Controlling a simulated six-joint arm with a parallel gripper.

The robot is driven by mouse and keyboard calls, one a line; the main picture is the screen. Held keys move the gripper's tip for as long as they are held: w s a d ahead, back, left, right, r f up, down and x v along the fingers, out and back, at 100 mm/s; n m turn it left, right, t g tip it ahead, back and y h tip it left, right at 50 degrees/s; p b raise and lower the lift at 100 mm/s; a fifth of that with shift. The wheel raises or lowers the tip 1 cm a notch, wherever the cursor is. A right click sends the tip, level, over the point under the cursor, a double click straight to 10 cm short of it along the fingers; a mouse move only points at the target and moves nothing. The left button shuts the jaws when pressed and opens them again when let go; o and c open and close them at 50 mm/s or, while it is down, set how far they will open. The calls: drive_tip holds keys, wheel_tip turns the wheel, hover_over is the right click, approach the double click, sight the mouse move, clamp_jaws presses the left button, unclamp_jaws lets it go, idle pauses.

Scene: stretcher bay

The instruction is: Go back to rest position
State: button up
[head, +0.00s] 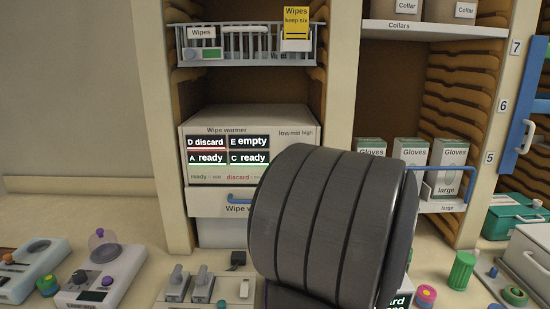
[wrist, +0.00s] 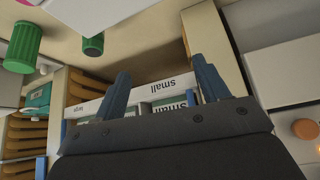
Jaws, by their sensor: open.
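My gripper (wrist: 160,85) shows in the wrist view with its two blue-grey fingers spread apart and nothing between them. Beyond the fingers is a shelf edge (wrist: 125,96) with labels reading "small" and "large". In the head view a large dark ribbed cylinder, part of my own arm, fills the lower middle, and the fingers are not visible there. It hides part of the wipe warmer's right side and the counter below.
The wipe warmer (head: 250,120) shows D discard, E empty, A ready and C ready. A wire wipes basket (head: 245,58) hangs above it. Gloves boxes (head: 450,165) stand at right. A green cylinder (head: 462,270) and several devices, including a white one (head: 100,275), crowd the counter.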

drive_tip(key=w+a, duration=0.2)
drive_tip(key=a, duration=0.6)
drive_tip(key=shift+a+n+y, duration=0.15)
drive_tip(key=shift+n+y, duration=0.15)
drive_tip(key=shift+n, duration=0.1)
drive_tip(key=shift+o, duration=0.2)
drive_tip(key=shift+w, duration=0.1)
